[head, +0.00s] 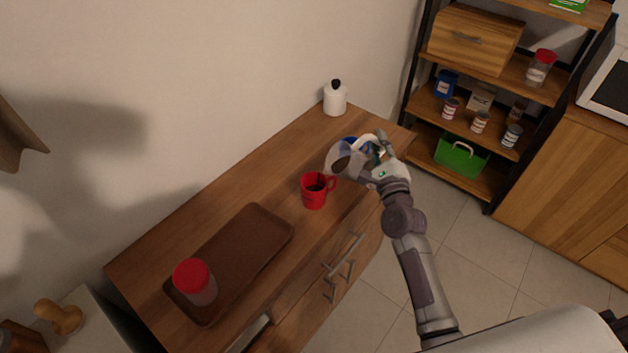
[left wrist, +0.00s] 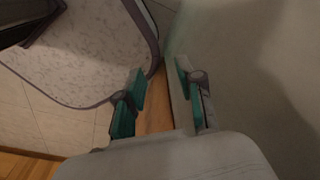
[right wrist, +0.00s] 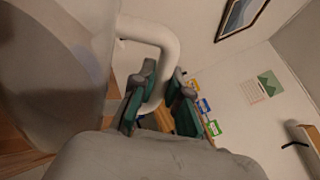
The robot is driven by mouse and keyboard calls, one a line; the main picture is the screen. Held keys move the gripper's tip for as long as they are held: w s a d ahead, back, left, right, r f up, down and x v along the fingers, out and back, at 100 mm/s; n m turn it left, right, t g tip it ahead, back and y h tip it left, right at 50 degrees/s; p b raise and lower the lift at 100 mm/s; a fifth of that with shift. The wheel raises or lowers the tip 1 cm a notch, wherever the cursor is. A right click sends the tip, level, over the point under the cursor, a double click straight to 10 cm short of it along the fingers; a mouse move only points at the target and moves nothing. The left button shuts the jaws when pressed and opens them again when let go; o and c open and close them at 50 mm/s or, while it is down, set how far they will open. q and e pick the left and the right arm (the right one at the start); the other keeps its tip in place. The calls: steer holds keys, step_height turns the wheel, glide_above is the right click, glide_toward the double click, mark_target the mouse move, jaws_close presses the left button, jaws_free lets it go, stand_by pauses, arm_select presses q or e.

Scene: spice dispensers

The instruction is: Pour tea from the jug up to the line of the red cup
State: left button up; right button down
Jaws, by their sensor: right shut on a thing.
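The red cup (head: 314,192) stands upright on the wooden cabinet top, its handle to the right. Its inside looks dark; the tea level and line cannot be made out. The translucent jug (head: 338,161), with dark tea in it, is just up and right of the cup and appears tilted. No stream of tea is visible. My right gripper (head: 378,151) is shut on the jug's white handle (right wrist: 166,38), which passes between its fingers in the right wrist view. My left gripper (left wrist: 160,88) is open and empty, away from the cup.
A brown tray (head: 245,247) with a red-lidded jar (head: 196,282) lies at the front left of the cabinet. A shelf (head: 478,65) with cans and a green basket (head: 460,157) is at right.

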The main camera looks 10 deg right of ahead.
steer(key=shift+a+r+n+p, duration=0.3)
steer(key=shift+a+r+n, duration=0.05)
steer(key=shift+r+n, duration=0.3)
stand_by(1.2)
steer(key=shift+d+f+m+b, duration=0.2)
steer(key=shift+f+m+b, duration=0.2)
steer(key=shift+f, duration=0.15)
steer(key=shift+d+f+m+b, duration=0.15)
steer(key=shift+f+m+b, duration=0.1)
steer(key=shift+f+b, duration=0.2)
steer(key=d+m, duration=0.1)
steer(key=m, duration=0.2)
steer(key=shift+d+f+g+h, duration=0.3)
steer(key=shift+d, duration=0.1)
steer(key=shift+d+f+b, duration=0.25)
steer(key=shift+f+b, duration=0.1)
steer(key=shift+f, duration=0.35)
steer(key=d+f+m+g+b, duration=0.1)
steer(key=d+f+m+b, duration=0.1)
steer(key=d+f+m, duration=0.45)
steer(key=shift+m, duration=0.55)
steer(key=r+p, duration=0.2)
steer(key=a+r+p, duration=0.1)
steer(key=r+p, duration=0.1)
steer(key=shift+w+r+p, duration=0.15)
steer(key=shift+r+p, duration=0.2)
